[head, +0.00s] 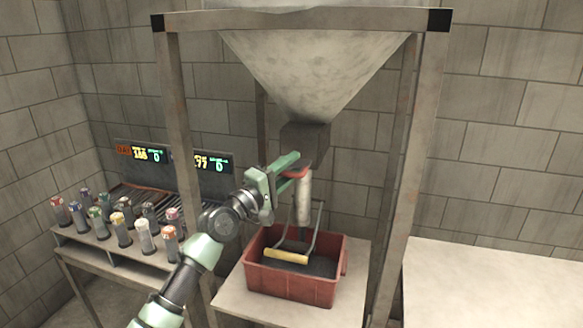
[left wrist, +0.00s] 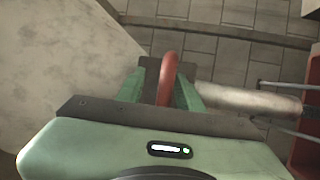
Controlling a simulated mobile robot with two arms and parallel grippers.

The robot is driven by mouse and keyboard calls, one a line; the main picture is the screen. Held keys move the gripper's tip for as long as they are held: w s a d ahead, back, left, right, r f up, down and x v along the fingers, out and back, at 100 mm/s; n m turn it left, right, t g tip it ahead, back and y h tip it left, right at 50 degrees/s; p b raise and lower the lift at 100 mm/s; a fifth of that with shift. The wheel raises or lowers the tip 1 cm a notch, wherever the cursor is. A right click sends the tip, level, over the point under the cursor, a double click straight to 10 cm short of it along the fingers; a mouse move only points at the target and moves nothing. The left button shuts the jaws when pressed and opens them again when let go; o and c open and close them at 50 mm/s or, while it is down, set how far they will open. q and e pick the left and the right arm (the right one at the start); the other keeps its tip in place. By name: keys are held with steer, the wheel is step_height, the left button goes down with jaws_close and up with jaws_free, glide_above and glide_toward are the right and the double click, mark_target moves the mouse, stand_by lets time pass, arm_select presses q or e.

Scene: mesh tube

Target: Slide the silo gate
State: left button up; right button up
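The silo (head: 312,75) is a pale grey funnel in a metal frame, with a dark square outlet (head: 304,136) at its bottom. A red gate handle (head: 297,173) shows just under the outlet. My left gripper (head: 288,166) reaches it from the left. In the left wrist view the red handle (left wrist: 168,68) stands between the fingers (left wrist: 162,88), which appear closed on it. A pale grey upright column (head: 304,203) shows below the handle; I cannot tell whether it is a tube or falling material. The gate plate itself is hidden. My right gripper is not in view.
A red crate (head: 295,289) with dark contents and a yellow-gripped bail handle (head: 286,256) stands on a small table under the outlet. Several capped jars (head: 122,229) stand on a rack at left, near lit displays (head: 214,161). A bare table (head: 490,285) is at right.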

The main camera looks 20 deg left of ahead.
arm_select(q)
steer(key=b+v, duration=0.1)
steer(key=v, duration=0.5)
steer(key=shift+s+a+f+b, duration=0.1)
steer(key=shift+s+f+b, duration=0.1)
steer(key=shift+b, duration=0.1)
steer(key=shift+s+a+r, duration=0.1)
steer(key=shift+s+a, duration=0.1)
steer(key=shift+s, duration=0.2)
